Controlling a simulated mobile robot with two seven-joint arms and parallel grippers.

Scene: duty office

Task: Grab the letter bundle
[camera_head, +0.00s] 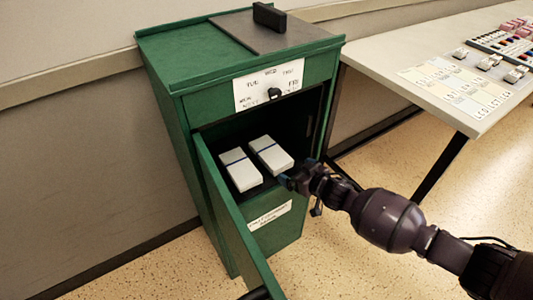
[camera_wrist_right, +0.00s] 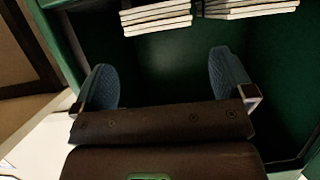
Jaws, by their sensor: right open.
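Two white letter bundles, each with a dark blue band, lie side by side inside the open green cabinet: a left bundle (camera_head: 240,171) and a right bundle (camera_head: 272,155). My right gripper (camera_head: 290,180) is at the cabinet opening, just in front and to the right of the right bundle. In the right wrist view its two blue-grey fingers (camera_wrist_right: 161,72) are spread with nothing between them. Two stacks of white envelopes show at the top there, a left stack (camera_wrist_right: 157,16) and a right stack (camera_wrist_right: 248,8), beyond the fingertips. My left gripper is not seen.
The green cabinet (camera_head: 170,75) has its door (camera_head: 232,232) swung open toward the lower left. A label with weekdays and a dark knob (camera_head: 274,93) is above the opening. A white table (camera_head: 400,52) with small items stands at right. Floor between them is clear.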

